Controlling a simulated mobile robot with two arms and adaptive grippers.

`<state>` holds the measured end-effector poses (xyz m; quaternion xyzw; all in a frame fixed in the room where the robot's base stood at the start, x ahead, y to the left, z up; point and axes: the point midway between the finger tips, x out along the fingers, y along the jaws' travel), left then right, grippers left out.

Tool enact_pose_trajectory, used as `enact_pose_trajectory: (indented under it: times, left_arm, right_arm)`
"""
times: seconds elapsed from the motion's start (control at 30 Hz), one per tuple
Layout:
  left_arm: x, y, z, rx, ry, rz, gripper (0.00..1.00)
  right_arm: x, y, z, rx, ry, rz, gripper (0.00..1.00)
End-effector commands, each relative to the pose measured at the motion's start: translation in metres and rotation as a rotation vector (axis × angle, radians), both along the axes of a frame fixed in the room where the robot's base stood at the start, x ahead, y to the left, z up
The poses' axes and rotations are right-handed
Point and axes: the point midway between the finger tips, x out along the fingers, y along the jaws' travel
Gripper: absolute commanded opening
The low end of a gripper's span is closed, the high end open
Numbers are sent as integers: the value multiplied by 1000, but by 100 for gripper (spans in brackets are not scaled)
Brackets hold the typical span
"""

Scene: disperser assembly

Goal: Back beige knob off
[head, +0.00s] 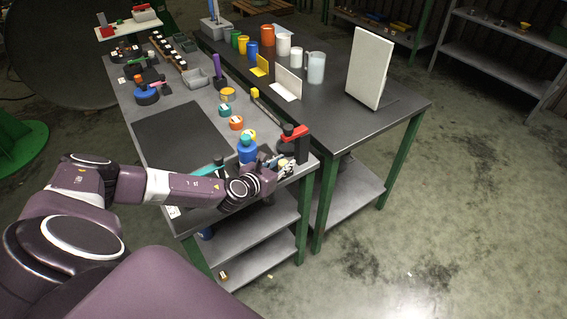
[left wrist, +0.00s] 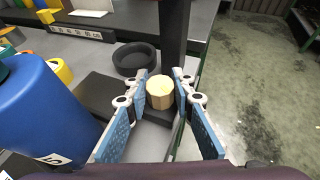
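The beige knob (left wrist: 160,93) is a short, pale wooden-looking cylinder in the left wrist view. It sits at the foot of a dark upright post (left wrist: 172,30). My left gripper (left wrist: 161,84) has its two blue-padded fingers spread, one on each side of the knob. Narrow gaps seem to show between pads and knob; I see no clear contact. In the head view my left gripper (head: 280,166) is at the table's near right corner, beside the black stand with a red top (head: 295,133). The knob is too small to make out surely there. My right gripper is not in view.
A blue bottle (left wrist: 40,105) stands close left of my left gripper; it also shows in the head view (head: 247,151). A black round dish (left wrist: 135,59) lies just behind the knob. Small coloured jars (head: 236,123) stand farther back. Open floor lies to the right.

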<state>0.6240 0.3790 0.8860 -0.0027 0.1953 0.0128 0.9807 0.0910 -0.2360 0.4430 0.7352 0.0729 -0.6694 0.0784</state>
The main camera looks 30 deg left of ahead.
Motion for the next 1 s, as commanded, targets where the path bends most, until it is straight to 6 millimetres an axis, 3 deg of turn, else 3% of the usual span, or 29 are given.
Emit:
enact_pose_trajectory:
  times: [0.1,0.47,0.8,1.0]
  left_arm:
    - [0,0,0,1,0,1,0]
    - [0,-1,3,-2,1,59,0]
    - [-1,-2,3,-4,4,310,0]
    - [-1,-2,1,-4,4,502,0]
  right_arm:
    - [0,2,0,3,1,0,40]
    - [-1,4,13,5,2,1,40]
    - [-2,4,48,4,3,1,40]
    - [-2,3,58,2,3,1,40]
